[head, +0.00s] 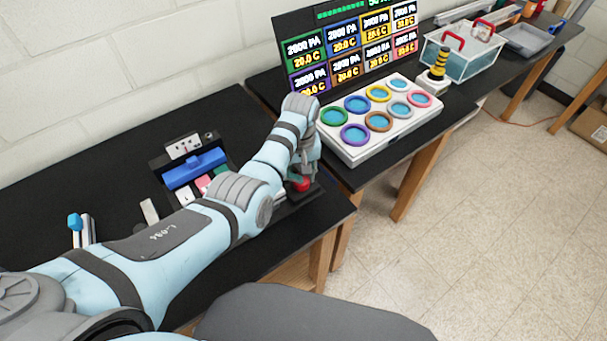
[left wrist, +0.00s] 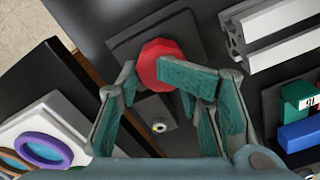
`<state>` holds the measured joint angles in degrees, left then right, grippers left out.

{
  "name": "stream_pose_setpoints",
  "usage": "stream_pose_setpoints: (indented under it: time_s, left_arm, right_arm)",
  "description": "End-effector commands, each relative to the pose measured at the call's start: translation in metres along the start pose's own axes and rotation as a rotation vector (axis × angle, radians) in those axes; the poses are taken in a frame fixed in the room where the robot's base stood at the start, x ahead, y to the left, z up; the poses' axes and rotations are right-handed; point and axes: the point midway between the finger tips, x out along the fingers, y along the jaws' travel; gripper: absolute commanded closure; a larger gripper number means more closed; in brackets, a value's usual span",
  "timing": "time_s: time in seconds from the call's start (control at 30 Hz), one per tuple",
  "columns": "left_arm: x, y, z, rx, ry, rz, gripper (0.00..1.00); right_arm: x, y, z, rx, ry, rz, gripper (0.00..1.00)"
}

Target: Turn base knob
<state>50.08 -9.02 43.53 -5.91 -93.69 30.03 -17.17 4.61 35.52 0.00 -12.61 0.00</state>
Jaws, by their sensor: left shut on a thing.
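A red knob (left wrist: 166,62) stands on a dark base plate (left wrist: 128,45) on the black table, seen best in the left wrist view. In the head view the red knob (head: 299,183) shows low beside my left wrist, near the table's right edge. My left gripper (left wrist: 158,76) has its green-padded fingers shut on the knob, one on each side. In the head view the fingers are mostly hidden behind my own left arm. My right gripper is in neither view.
A white tray with several coloured rings (head: 380,120) stands to the right, before a display board (head: 345,45). A blue block (head: 195,168) with coloured pieces lies left of my wrist. A yellow-and-black joystick (head: 440,62) stands farther back. Open floor lies at the right.

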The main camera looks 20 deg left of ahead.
Motion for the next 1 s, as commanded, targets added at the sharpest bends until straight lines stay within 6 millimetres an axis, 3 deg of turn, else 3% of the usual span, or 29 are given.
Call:
stream_pose_setpoints:
  time_s: [0.6,1.0]
  left_arm:
    - [0.0057,-0.0030,0.0072,-0.529,-0.019,-0.012,0.95]
    - [0.0055,-0.0025,0.0079,-0.679,-0.020,-0.012,0.95]
  right_arm:
    - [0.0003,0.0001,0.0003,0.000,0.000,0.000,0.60]
    - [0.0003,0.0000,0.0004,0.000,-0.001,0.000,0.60]
